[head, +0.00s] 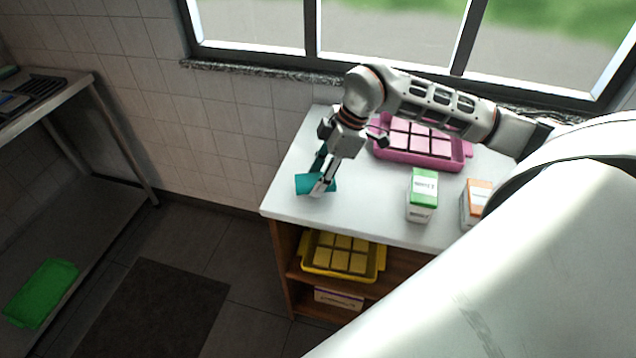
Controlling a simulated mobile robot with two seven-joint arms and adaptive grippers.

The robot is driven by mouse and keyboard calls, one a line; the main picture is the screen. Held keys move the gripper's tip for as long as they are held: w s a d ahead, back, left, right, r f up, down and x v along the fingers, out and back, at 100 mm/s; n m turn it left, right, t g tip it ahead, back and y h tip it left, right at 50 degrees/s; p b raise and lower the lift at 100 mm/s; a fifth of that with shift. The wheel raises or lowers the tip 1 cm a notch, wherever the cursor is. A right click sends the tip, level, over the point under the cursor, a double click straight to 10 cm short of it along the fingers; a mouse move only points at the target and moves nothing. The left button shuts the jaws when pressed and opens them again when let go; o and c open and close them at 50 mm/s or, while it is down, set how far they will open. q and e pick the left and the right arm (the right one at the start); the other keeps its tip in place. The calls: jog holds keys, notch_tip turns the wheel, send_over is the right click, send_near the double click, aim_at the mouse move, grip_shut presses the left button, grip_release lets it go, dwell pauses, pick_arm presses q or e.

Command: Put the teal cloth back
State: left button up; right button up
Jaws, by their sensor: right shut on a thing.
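The teal cloth (305,184) is at the left front part of the white counter top (362,213). My right gripper (322,187) reaches down to it from above and is shut on it. The cloth is at or just above the counter surface; I cannot tell whether it touches. Part of the cloth is hidden behind the fingers. My left gripper is not in view.
A green-and-white box (423,190) and an orange-and-white box (476,200) stand to the right. A yellow tray (312,266) sits on the shelf below. A green tray (40,292) lies at lower left.

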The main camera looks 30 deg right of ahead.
jog(key=shift+f, duration=1.3)
jog(key=shift+f, duration=0.1)
jog(key=o, duration=1.1)
jog(key=shift+c, duration=0.2)
jog(key=v, duration=1.2)
jog(key=shift+b, duration=0.35)
